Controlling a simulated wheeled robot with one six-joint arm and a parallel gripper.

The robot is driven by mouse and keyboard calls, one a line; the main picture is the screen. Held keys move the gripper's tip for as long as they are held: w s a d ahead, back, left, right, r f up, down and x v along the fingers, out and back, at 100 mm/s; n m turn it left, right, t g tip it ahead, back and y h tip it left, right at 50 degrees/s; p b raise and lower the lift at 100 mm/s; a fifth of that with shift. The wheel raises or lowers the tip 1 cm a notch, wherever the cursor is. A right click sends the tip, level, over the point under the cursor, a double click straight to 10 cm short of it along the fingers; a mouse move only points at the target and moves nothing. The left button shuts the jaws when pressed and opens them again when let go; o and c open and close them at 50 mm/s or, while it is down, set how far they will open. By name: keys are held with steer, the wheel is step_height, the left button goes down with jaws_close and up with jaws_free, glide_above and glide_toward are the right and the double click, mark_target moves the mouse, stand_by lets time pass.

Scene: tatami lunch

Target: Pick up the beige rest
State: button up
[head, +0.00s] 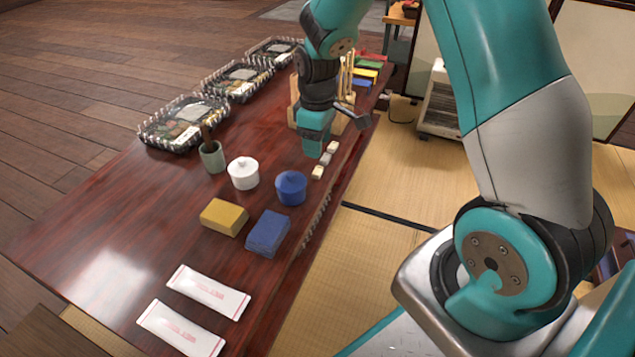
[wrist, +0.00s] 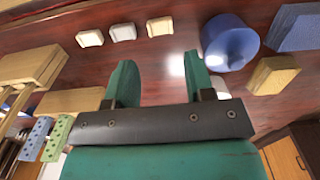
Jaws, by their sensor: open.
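Three small block-like rests lie in a row near the table's right edge in the head view: a far pale beige one (head: 333,147), a greyer middle one (head: 326,159) and a near cream one (head: 318,172). In the wrist view they show as a left one (wrist: 89,38), a middle whiter one (wrist: 123,32) and a right, yellower one (wrist: 160,26). I cannot tell for sure which is the beige rest. My gripper (wrist: 161,78) is open, with nothing between its fingers. In the head view my gripper (head: 313,148) hangs just left of the row, pointing down.
Yellow (head: 224,217) and blue (head: 268,233) blocks lie nearer. A wooden holder (head: 295,105) stands behind my gripper. Tatami (head: 400,180) lies beyond the table's right edge.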

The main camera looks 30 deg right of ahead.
mark_target(317, 171)
step_height(317, 171, down, 8)
steer(key=b, duration=0.5)
steer(key=shift+b, duration=0.35)
steer(key=shift+r, duration=0.15)
steer(key=shift+c, duration=0.5)
steer(key=c, duration=0.6)
